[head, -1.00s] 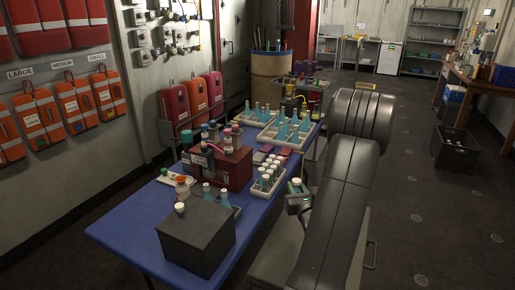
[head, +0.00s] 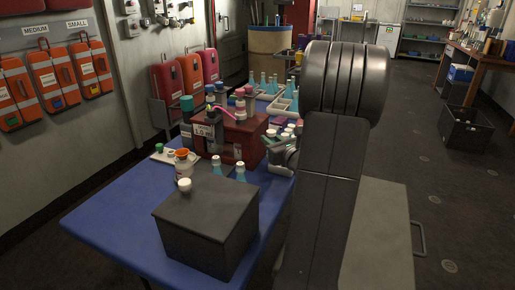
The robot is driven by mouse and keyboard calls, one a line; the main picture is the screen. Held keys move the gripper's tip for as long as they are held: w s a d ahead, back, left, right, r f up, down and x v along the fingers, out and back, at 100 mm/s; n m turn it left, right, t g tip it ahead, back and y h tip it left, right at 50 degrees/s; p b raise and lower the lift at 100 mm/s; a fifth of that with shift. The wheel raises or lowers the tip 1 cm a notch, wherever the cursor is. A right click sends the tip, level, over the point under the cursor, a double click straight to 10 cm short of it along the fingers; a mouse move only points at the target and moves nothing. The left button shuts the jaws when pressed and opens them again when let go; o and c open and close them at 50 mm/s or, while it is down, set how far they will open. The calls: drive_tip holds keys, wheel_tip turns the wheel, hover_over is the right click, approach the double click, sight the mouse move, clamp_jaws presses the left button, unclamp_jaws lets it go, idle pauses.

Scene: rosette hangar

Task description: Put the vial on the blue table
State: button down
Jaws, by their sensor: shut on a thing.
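The blue table (head: 115,215) runs from the front left away toward the back. My gripper (head: 279,153) is at the table's right edge, partly hidden behind my arm. It is shut on a small vial (head: 285,137) with a pale cap. The vial's body is mostly hidden by the gripper, and other pale caps show close behind it. Whether the held vial touches anything cannot be told.
A dark grey box (head: 205,225) with a white-capped bottle stands at the table's front. Teal bottles (head: 240,172) stand behind it. A red carrier (head: 243,137) with bottles and a white tray (head: 160,155) stand further back. The table's front left is bare.

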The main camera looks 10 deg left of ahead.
wheel_tip(320, 180, down, 8)
drive_tip(key=shift+f+b, duration=0.15)
drive_tip(key=shift+b, duration=0.75)
drive_tip(key=shift+f, duration=0.1)
drive_tip(key=c, duration=1.2)
unclamp_jaws()
drive_tip(key=shift+r, duration=0.25)
drive_tip(key=v, duration=1.2)
drive_tip(key=shift+f+p, duration=0.15)
drive_tip(key=shift+p, duration=0.25)
